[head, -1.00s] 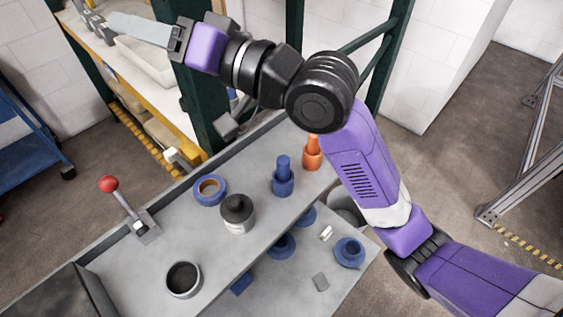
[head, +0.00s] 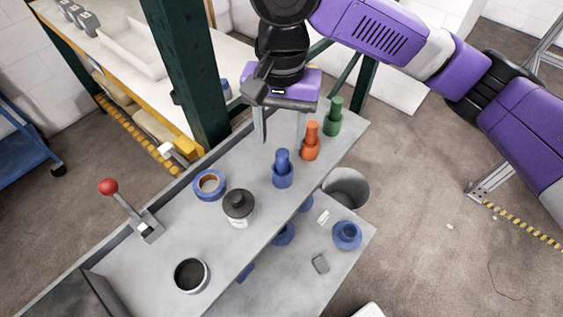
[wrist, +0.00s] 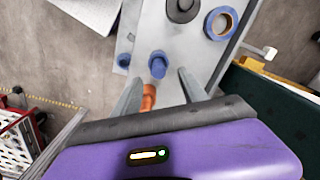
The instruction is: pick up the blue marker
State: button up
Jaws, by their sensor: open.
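The blue marker (head: 282,168) stands upright on the grey upper shelf, a round knob on a wider base. It also shows in the wrist view (wrist: 158,65), ahead of and between my two fingers. My gripper (head: 282,140) is open and empty, above and behind the marker in the head view, apart from it. In the wrist view, my gripper (wrist: 158,90) has its fingers spread wide. An orange marker (head: 311,141) and a green marker (head: 334,117) stand in a row to the right of the blue one. The orange one (wrist: 148,98) is partly hidden in the wrist view.
A dark-lidded jar (head: 238,207), a blue tape roll (head: 209,185) and an open round cup (head: 191,275) stand left of the marker. A red-knobbed lever (head: 122,203) is farther left. A green post (head: 185,75) rises behind. Blue round parts (head: 347,235) lie on the lower shelf.

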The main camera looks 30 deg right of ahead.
aim_at(282, 152)
jog(key=shift+s+d, duration=0.15)
jog(key=shift+d, duration=0.05)
jog(key=shift+f+m, duration=0.3)
jog(key=shift+f+p, duration=0.5)
jog(key=shift+f, duration=3.1)
grip_shut()
